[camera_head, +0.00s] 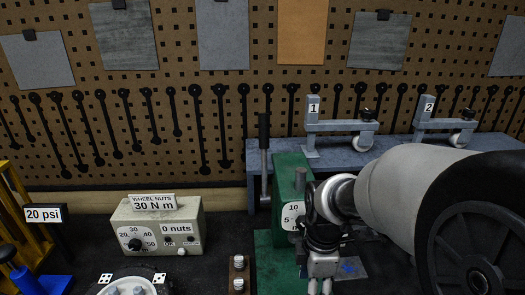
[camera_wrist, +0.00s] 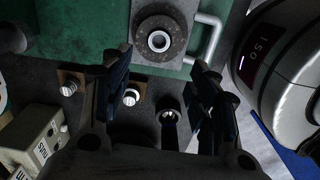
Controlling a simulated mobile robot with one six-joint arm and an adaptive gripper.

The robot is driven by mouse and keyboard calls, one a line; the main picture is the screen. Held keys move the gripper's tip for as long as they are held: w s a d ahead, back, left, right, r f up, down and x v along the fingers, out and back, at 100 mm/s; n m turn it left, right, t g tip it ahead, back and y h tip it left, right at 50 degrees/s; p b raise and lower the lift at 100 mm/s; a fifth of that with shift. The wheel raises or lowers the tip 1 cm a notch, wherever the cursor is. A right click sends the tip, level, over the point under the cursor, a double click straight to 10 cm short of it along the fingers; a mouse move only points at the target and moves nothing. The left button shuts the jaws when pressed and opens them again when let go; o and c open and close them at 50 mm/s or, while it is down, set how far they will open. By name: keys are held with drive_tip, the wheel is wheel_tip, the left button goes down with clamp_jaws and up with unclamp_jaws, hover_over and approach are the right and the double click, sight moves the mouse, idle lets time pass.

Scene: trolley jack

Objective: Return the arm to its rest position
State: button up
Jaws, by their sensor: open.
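My gripper (camera_head: 321,286) points down at the bottom of the head view, in front of the green jack (camera_head: 288,170). My arm reaches in from the right. In the wrist view the two dark fingers of my gripper (camera_wrist: 162,62) stand apart, with nothing held between them. Beyond them is a green surface with a dark round disc (camera_wrist: 160,42) and a pale bracket beside it. A dark piece with a round socket-like end (camera_wrist: 168,116) shows between the fingers, apart from them as far as I can tell. My arm hides part of the jack.
A cream box (camera_head: 158,224) reading "WHEEL NUTS 30 N m" and "0 nuts" stands left. Two metal nuts (camera_head: 239,272) sit on a brown block. A blue-grey bench (camera_head: 275,155) carries stands 1 (camera_head: 341,126) and 2 (camera_head: 443,124). A yellow frame (camera_head: 22,220) is far left.

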drive_tip(key=s+r+m+t+b, duration=0.2)
drive_tip(key=s+r+m, duration=0.1)
drive_tip(key=s+m, duration=0.4)
drive_tip(key=s+r+m+t+b, duration=0.2)
drive_tip(key=s+r+m, duration=0.1)
drive_tip(key=s+m, duration=0.4)
drive_tip(key=m, duration=0.3)
drive_tip(key=shift+s+b, duration=0.35)
drive_tip(key=shift+b, duration=0.05)
